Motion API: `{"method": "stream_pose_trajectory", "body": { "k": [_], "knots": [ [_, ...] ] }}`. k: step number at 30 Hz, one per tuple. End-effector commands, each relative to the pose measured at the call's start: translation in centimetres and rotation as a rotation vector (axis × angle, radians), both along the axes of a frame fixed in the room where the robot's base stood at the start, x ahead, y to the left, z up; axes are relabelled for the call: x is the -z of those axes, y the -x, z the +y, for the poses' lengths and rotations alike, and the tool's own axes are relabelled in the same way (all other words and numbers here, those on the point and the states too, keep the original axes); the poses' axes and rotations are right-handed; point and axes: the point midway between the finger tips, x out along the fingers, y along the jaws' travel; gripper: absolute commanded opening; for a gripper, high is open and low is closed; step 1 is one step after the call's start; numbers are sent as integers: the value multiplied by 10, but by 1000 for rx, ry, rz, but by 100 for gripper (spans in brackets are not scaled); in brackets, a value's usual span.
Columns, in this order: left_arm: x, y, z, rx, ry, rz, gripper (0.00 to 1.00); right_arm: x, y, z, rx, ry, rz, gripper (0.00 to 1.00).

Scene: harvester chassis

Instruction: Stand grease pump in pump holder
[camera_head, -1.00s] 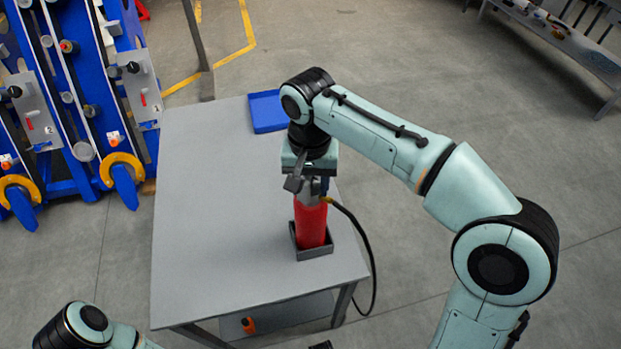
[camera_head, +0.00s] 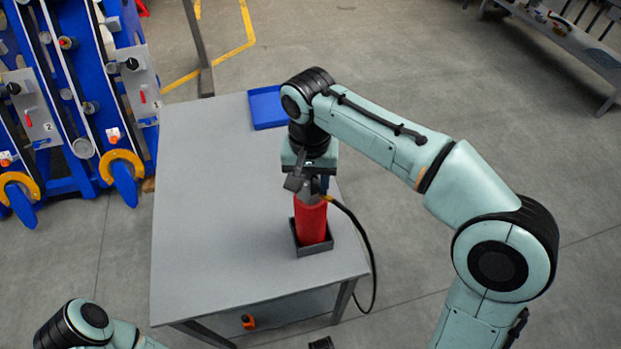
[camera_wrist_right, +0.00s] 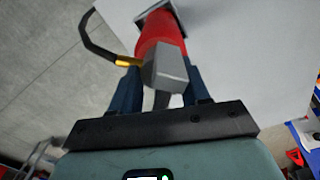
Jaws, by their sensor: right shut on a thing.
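The red grease pump (camera_head: 311,222) stands upright, its lower end inside the dark square pump holder (camera_head: 318,249) near the table's right front corner. A black hose with a brass fitting runs from its upper part over the table's right edge. My right gripper (camera_head: 308,187) is above the holder, shut on the pump's grey head. In the right wrist view the pump (camera_wrist_right: 158,38) sits between the gripper's two dark fingers (camera_wrist_right: 155,92), and part of the holder (camera_wrist_right: 142,20) shows at its far end. The left arm shows at the bottom left, but its gripper is out of view.
The grey table (camera_head: 215,220) is mostly clear. A blue tray (camera_head: 267,108) lies at its back right. A blue rack (camera_head: 75,95) stands on the floor to the left, and a bench (camera_head: 570,45) is at the far right.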

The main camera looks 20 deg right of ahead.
Motion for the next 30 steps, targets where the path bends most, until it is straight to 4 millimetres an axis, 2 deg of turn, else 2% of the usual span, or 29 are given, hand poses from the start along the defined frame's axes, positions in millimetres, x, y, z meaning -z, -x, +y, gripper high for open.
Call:
{"method": "stream_pose_trajectory", "body": {
  "k": [2, 3, 5, 13, 17, 20, 30],
  "knots": [
    [1, 0, 0, 0, 0, 0, 56, -1, 0, 0, 0, -1, -6, 0],
    [0, 0, 0, 0, 0, 0, 56, -1, 0, 0, 0, -2, -7, 59],
    [0, 0, 0, 0, 0, 0, 56, -1, 0, 0, 0, -2, -5, 76],
    [0, 0, 0, 0, 0, 0, 56, 2, 0, 0, 0, 1, 4, 76],
    [-2, -1, 0, 0, 0, -1, 56, -7, 0, 0, 0, 1, 0, 76],
    [-7, -2, 0, 0, 0, -2, 56, -23, -1, 0, 0, 0, -2, 76],
    [-34, -12, 0, 0, 0, -15, 56, -101, -2, 1, 0, -2, -7, 76]
  ]
}}
